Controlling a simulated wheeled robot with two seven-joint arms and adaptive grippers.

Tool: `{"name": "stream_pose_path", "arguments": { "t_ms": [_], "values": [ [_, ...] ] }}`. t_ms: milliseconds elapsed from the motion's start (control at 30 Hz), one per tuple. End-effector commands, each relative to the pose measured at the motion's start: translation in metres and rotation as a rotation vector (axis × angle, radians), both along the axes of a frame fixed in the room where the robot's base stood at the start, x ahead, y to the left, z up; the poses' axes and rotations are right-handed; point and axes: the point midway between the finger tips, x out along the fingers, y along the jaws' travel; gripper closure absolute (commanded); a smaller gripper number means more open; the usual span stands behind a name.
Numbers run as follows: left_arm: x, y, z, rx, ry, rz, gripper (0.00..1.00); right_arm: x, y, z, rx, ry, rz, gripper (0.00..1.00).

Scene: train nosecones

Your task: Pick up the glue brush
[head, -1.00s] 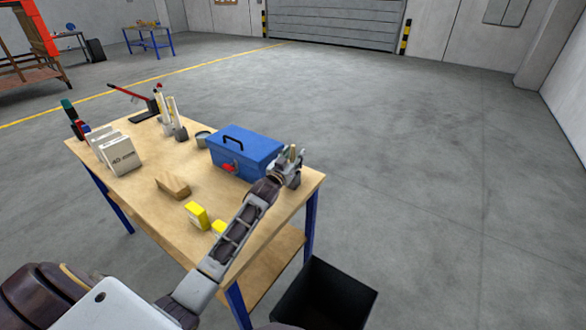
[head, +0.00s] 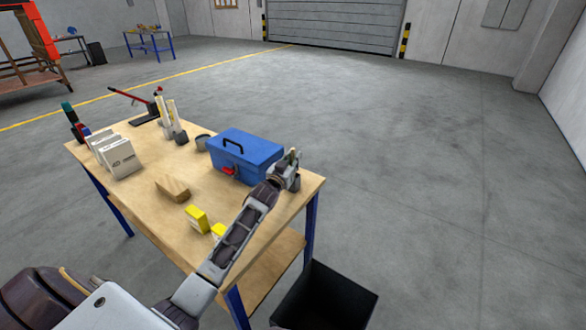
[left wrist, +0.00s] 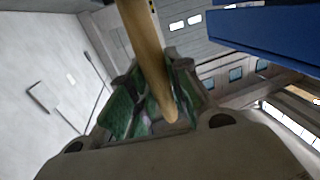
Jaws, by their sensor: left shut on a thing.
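My left gripper (head: 291,170) is at the right end of the workbench, just right of the blue toolbox. In the left wrist view the left gripper (left wrist: 155,105) is shut around a tan wooden handle (left wrist: 146,50), which appears to be the glue brush's. The handle's rounded end lies between the green-padded fingers, and its other end runs out of the top of the picture. The brush's bristles cannot be made out. In the head view the brush is tiny and partly hidden by the gripper. My right gripper is not in view.
The blue toolbox (head: 245,153) stands close left of the gripper. A wooden block (head: 172,188), yellow boxes (head: 197,218) and white boxes (head: 122,158) stand on the workbench (head: 150,205). A black open bin (head: 325,295) is on the floor. The floor to the right is clear.

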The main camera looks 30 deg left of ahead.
Motion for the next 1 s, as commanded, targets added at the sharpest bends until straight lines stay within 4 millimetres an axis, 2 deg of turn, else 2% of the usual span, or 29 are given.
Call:
{"name": "stream_pose_path", "arguments": {
  "t_ms": [267,467,800,1000],
  "values": [
    [0.000,0.000,0.009,0.001,-0.001,0.000,1.00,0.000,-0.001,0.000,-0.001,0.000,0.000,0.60],
    [0.000,0.000,0.033,0.001,-0.003,-0.001,1.00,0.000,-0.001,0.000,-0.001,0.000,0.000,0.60],
    [0.000,0.000,0.082,0.001,-0.003,0.000,1.00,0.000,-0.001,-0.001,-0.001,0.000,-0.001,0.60],
    [0.000,0.000,0.097,0.001,-0.001,0.000,1.00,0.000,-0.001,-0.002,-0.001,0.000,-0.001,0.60]
  ]
}}
